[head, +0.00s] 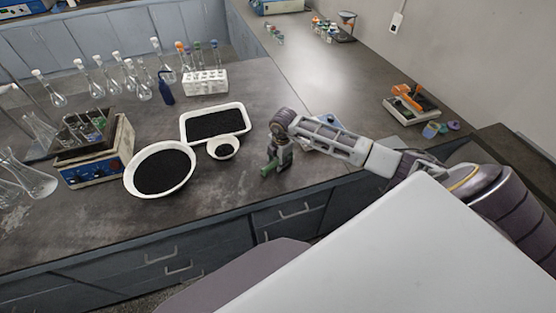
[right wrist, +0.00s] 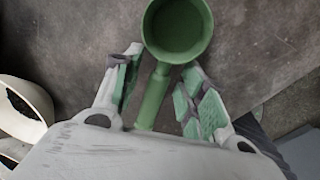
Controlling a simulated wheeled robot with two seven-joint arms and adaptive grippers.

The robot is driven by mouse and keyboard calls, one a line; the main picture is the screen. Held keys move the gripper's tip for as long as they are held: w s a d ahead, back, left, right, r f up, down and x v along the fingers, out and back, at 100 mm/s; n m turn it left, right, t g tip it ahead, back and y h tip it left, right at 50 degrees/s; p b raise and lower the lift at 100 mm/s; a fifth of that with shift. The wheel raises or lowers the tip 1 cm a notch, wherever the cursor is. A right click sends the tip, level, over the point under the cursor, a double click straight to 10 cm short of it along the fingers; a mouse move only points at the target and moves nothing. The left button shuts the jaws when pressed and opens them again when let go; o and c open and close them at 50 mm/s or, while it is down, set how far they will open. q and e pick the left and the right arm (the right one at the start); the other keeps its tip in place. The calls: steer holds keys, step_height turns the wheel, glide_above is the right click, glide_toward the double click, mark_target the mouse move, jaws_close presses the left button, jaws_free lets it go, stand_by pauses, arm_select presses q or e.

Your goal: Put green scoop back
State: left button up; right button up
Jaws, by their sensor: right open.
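The green scoop (right wrist: 177,30) lies on the dark bench top in the right wrist view, its round cup at the top and its handle (right wrist: 153,100) running down between my fingers. My right gripper (right wrist: 157,88) is open, with a finger on each side of the handle and a gap showing on both sides. In the head view my right gripper (head: 276,163) is low over the bench near its front edge, and the scoop (head: 268,168) shows as a small green patch there, mostly hidden. My left gripper is not in view.
A blue-fronted device (head: 92,174) and several flasks stand further left. Bare bench lies in front of the bowl.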

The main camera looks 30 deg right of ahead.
steer(key=shift+r, duration=0.1)
step_height(320, 180, up, 12)
steer(key=s, duration=0.1)
steer(key=shift+s+b, duration=0.35)
steer(key=shift+b, duration=0.05)
stand_by(0.8)
